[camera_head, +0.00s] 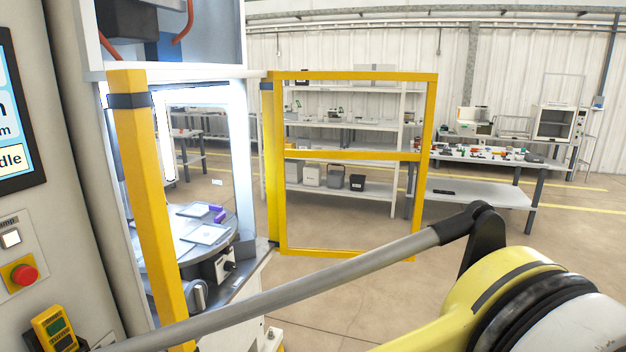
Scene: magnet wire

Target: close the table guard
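The table guard (357,155) is a yellow frame with a crossbar and a see-through panel. It stands swung open to the right of the machine, upright, joined at its left side to a yellow post (271,160) by the machine opening. A second yellow post (146,190) stands at the near side of the opening. Inside, the round grey table (160,246) lies exposed, with flat plates and small purple parts on it. My gripper is not in this view. The lower part of the opening is partly hidden by a grey bar.
A grey bar (330,283) with a black joint crosses the lower foreground, near my yellow arm link at lower right. A control panel (22,240) with a red button is at left. Shelves (345,123) and a workbench (475,190) stand behind the guard. The floor between is clear.

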